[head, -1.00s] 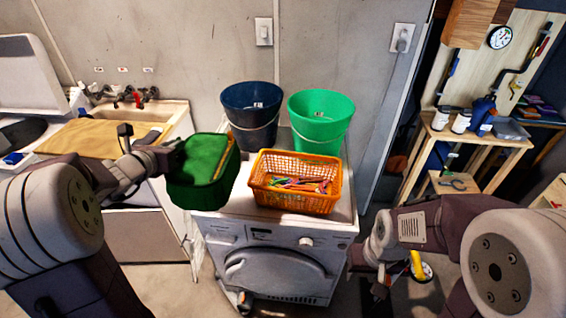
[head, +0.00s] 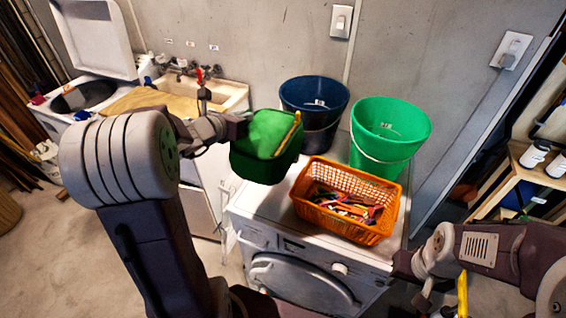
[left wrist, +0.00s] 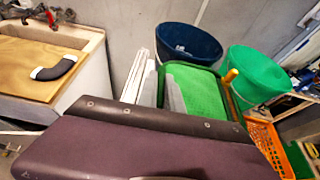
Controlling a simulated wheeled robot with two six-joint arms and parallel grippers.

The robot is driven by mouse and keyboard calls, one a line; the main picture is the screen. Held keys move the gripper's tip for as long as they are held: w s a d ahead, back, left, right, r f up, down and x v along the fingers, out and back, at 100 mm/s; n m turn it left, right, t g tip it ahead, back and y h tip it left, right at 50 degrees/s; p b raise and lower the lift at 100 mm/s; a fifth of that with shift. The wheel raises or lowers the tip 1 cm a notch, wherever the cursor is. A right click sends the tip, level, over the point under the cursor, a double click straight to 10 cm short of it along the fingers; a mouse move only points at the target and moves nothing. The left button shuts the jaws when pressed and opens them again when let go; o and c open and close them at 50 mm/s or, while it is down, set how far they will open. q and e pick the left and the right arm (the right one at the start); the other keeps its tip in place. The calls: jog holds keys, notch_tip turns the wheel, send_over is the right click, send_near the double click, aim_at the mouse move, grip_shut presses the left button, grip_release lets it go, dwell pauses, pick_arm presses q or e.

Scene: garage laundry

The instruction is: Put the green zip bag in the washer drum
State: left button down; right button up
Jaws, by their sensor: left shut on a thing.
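The green zip bag (head: 265,145), boxy with a yellow zip edge, hangs in my left gripper (head: 240,128). That gripper is shut on its left side, with the fingertips partly hidden. The bag is held up in front of the dark blue bucket; it also shows in the left wrist view (left wrist: 195,90), behind the dark gripper body. A top-opening washer (head: 60,122) stands at the far left with its lid (head: 97,40) raised, and its round dark drum opening (head: 85,97) is uncovered. My right gripper (head: 422,300) is at the lower right, its fingers too unclear to judge.
A front-loading machine (head: 262,212) with its door shut carries an orange basket (head: 312,212) of pegs, a dark blue bucket (head: 313,97) and a green bucket (head: 385,145). A sink (head: 222,92) with a tan board (head: 150,98) lies between the bag and the open washer.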

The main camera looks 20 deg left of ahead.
pick_arm(q)
jog(key=f+b, duration=0.1)
jog(key=f, duration=0.8)
jog(key=f+b, duration=0.1)
jog(key=f, duration=0.3)
jog(key=shift+w+f+b, duration=0.25)
jog(key=shift+b, duration=0.1)
notch_tip(320, 180, down, 4)
jog(key=shift+f, duration=0.25)
jog(key=shift+f+b, duration=0.1)
jog(key=shift+b, duration=0.3)
jog(key=c, duration=1.5)
grip_release()
